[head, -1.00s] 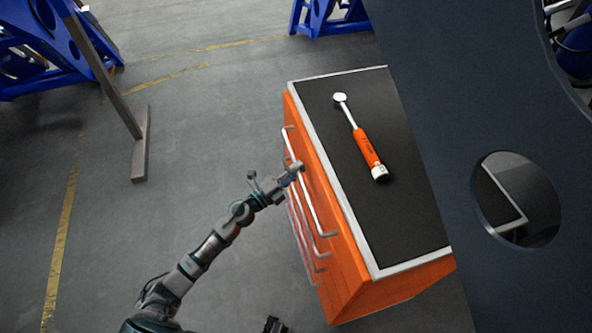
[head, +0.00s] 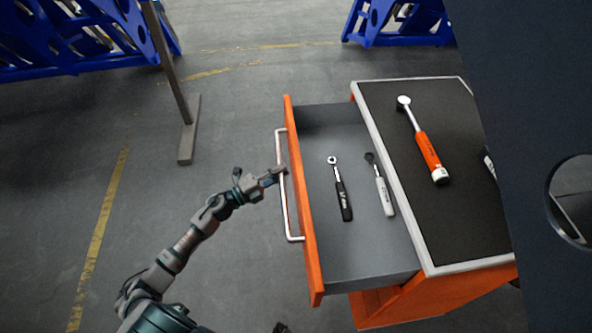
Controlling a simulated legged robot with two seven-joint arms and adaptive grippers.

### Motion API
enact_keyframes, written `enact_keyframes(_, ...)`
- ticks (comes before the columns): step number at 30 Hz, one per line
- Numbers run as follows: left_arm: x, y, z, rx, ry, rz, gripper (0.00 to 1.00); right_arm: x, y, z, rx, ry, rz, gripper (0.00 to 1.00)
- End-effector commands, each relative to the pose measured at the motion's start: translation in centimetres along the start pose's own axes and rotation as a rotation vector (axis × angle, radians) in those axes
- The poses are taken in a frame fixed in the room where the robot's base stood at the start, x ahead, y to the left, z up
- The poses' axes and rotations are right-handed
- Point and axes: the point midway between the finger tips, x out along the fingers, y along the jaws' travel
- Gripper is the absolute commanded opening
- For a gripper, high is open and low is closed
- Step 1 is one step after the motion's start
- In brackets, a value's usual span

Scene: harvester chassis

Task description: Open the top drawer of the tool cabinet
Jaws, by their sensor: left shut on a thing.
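The orange tool cabinet (head: 433,296) stands at the right with a dark top and a light rim. Its top drawer (head: 350,262) is pulled well out to the left, with an orange front and a grey inside. My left gripper (head: 277,174) is shut on the drawer's silver bar handle (head: 287,209), around its middle. Inside the drawer lie a black-handled ratchet (head: 343,194) and a white-handled ratchet (head: 384,193). A small dark part near the bottom edge may be my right gripper (head: 281,327); its jaws cannot be made out.
An orange-handled torque wrench (head: 427,152) lies on the cabinet top. A large dark panel with a round hole (head: 520,100) blocks the right side. A grey post (head: 187,140) stands at the left, with blue stands (head: 400,22) behind.

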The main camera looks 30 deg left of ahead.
Motion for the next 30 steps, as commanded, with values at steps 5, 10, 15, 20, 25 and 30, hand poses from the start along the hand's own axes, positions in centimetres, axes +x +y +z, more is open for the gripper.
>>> enact_keyframes(5, -3.4, 0.0, 1.0, -0.007, 0.009, 0.009, 0.0, 0.2, 0.1, 0.0, 0.0, 0.001, 0.001, 0.4)
enact_keyframes(10, -5.5, -0.4, 1.9, -0.009, 0.008, 0.009, 0.0, 0.3, 0.0, -0.2, 0.0, 0.009, 0.001, 0.4)
enact_keyframes(15, -6.6, -0.6, 2.3, -0.008, 0.009, 0.01, 0.0, 0.5, -0.1, -0.1, 0.0, 0.005, -0.001, 0.4)
enact_keyframes(20, -6.9, -0.7, 2.5, -0.009, 0.01, 0.01, 0.0, 0.8, -0.1, 0.2, -0.001, -0.003, -0.002, 0.4)
enact_keyframes(25, -7.0, -0.6, 2.5, -0.01, 0.011, 0.01, 0.0, 0.8, -0.1, 0.2, -0.001, -0.004, -0.002, 0.4)
enact_keyframes(30, -7.0, -0.6, 2.5, -0.01, 0.011, 0.01, 0.23, 0.7, -0.1, 0.1, -0.001, -0.002, -0.002, 0.4)
